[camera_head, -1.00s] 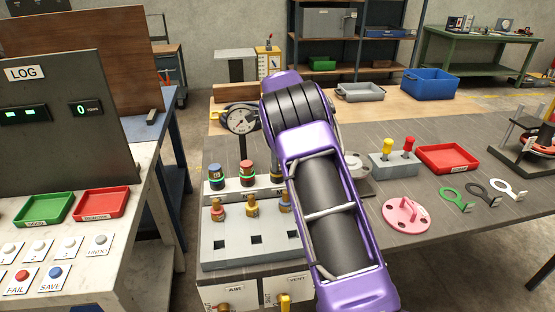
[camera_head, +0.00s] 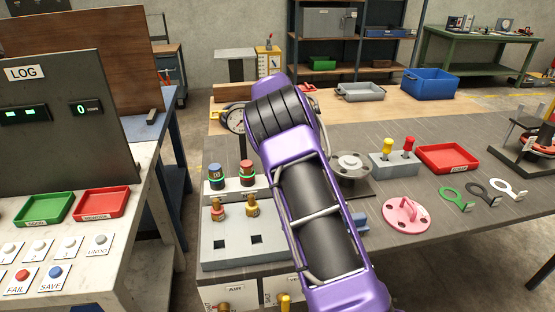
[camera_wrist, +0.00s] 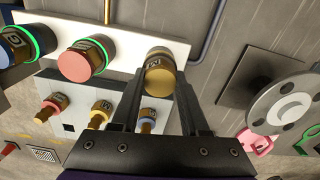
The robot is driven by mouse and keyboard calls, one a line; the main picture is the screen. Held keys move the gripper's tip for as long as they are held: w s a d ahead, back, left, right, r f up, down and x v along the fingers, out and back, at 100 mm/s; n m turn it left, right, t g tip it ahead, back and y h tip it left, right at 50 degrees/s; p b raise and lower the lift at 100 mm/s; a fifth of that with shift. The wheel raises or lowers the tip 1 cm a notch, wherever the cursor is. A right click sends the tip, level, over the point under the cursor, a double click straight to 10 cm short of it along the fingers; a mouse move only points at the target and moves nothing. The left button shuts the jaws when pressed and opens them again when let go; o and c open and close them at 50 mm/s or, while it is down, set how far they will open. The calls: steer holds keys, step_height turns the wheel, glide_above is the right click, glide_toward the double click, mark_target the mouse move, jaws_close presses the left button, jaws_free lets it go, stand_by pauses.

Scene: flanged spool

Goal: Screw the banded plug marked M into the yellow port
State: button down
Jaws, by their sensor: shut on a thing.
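My gripper (camera_wrist: 157,98) is shut on a brass-yellow plug (camera_wrist: 162,80) with a dark band marked M, held between the fingertips in the wrist view. The plug is over the white rack strip (camera_wrist: 128,30), in line with two seated plugs. The yellow port is not visible; I cannot tell whether the plug touches or enters it. The seated blue plug (camera_head: 216,177) and red plug (camera_head: 246,173) have green glowing rings. In the head view my arm hides the gripper and held plug.
Smaller brass fittings with red (camera_wrist: 51,107), yellow (camera_wrist: 101,112) and blue (camera_wrist: 147,120) ends stand on the grey block below. A round grey flange (camera_head: 351,164) lies to the right. A grey block with yellow and red pegs (camera_head: 394,163) and a red tray (camera_head: 447,158) are beyond.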

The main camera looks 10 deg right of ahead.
steer(key=shift+m, duration=0.7)
steer(key=shift+c, duration=1.7)
jaws_free()
steer(key=n, duration=0.5)
steer(key=shift+n, duration=0.3)
steer(key=n, duration=1.8)
